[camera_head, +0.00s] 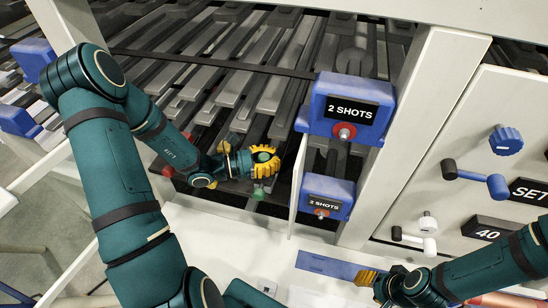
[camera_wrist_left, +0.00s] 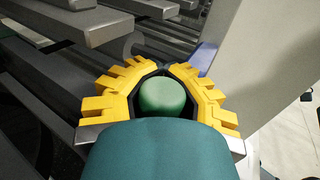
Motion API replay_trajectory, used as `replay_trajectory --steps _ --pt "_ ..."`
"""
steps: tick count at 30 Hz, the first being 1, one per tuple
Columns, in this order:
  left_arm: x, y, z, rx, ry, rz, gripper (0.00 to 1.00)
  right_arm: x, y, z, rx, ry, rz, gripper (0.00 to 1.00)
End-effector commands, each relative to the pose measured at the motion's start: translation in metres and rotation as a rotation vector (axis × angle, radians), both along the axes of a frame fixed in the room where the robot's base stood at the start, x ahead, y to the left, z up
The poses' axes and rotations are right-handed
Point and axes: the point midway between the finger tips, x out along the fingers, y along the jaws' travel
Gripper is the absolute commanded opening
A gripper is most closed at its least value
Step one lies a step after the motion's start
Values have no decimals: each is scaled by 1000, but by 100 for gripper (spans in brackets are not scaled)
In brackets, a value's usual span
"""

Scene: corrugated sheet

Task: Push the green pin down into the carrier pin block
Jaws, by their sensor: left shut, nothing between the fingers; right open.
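My left gripper (camera_head: 265,162) has yellow toothed fingers and is shut with nothing between them, at the dark machine bed left of the blue blocks. In the left wrist view, a round green head (camera_wrist_left: 163,97) shows framed by the yellow fingers (camera_wrist_left: 160,75); whether they touch it is unclear. In the head view, a small green pin (camera_head: 259,193) shows just below the left gripper. I cannot tell if both are the same pin. The carrier pin block cannot be made out clearly around it. My right gripper (camera_head: 367,278) is open at the lower right, by the blue strip.
Two blue blocks labelled "2 SHOTS" (camera_head: 348,109) (camera_head: 324,197) stand right of the left gripper, beside a white post (camera_head: 425,110). A red knob (camera_head: 168,171) is left of it. A white panel (camera_head: 475,150) with levers fills the right. Grey metal bars lie behind.

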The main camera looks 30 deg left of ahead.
Motion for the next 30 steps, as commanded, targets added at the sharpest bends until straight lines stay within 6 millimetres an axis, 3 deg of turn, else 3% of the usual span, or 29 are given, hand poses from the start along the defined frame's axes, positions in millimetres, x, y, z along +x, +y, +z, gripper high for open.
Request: replay_trajectory --steps 30 --pt "0 0 -9 0 0 0 0 0 0 -4 0 0 0 47"
